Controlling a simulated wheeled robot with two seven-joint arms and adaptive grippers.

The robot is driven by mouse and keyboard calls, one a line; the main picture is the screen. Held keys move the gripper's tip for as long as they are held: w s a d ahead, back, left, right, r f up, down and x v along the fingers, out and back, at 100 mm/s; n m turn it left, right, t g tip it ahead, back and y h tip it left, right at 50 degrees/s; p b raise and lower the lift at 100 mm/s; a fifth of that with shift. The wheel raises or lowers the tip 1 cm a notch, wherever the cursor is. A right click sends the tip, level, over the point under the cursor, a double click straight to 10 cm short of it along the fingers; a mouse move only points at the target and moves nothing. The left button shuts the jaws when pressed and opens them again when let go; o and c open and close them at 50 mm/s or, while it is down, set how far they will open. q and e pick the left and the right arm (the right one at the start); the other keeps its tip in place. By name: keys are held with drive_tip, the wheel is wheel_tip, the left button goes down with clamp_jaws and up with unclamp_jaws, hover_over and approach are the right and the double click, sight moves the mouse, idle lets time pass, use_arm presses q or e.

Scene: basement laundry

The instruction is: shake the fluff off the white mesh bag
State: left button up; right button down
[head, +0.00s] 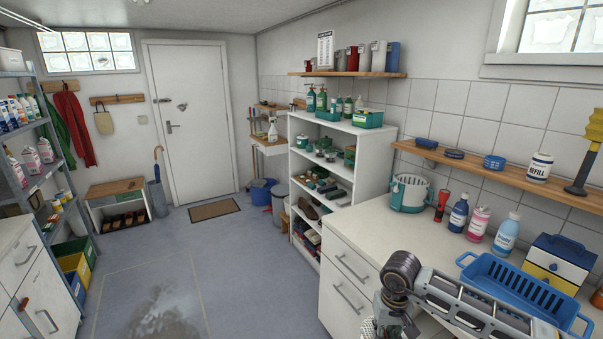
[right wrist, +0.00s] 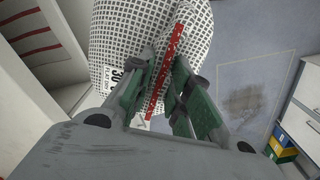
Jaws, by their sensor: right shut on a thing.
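The white mesh bag (right wrist: 125,35) has a dark grid pattern, a red strip (right wrist: 162,85) and a printed label (right wrist: 133,66). It fills the upper middle of the right wrist view. My right gripper (right wrist: 164,72) has its green fingers shut on the bag at the red strip. In the head view only a small piece of the bag (head: 367,328) shows at the bottom edge, beside my right arm. I cannot make out fluff on the bag. My left gripper is not in view.
A grey smudge (head: 165,315) marks the floor at the bottom left; it also shows in the right wrist view (right wrist: 246,100). The white counter (head: 340,225) carries a blue basket (head: 520,292) and several bottles. White shelves (head: 372,165) stand beyond. The middle floor is clear.

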wheel_tip(320, 180, down, 2)
drive_tip(key=shift+f, duration=0.1)
wheel_tip(320, 180, up, 6)
drive_tip(key=shift+w+r, duration=0.1)
drive_tip(key=shift+w, duration=0.05)
wheel_tip(320, 180, down, 6)
drive_tip(key=shift+r, duration=0.2)
drive_tip(key=shift+f, duration=0.3)
wheel_tip(320, 180, up, 6)
drive_tip(key=shift+r, duration=0.2)
drive_tip(key=shift+f, duration=3.2)
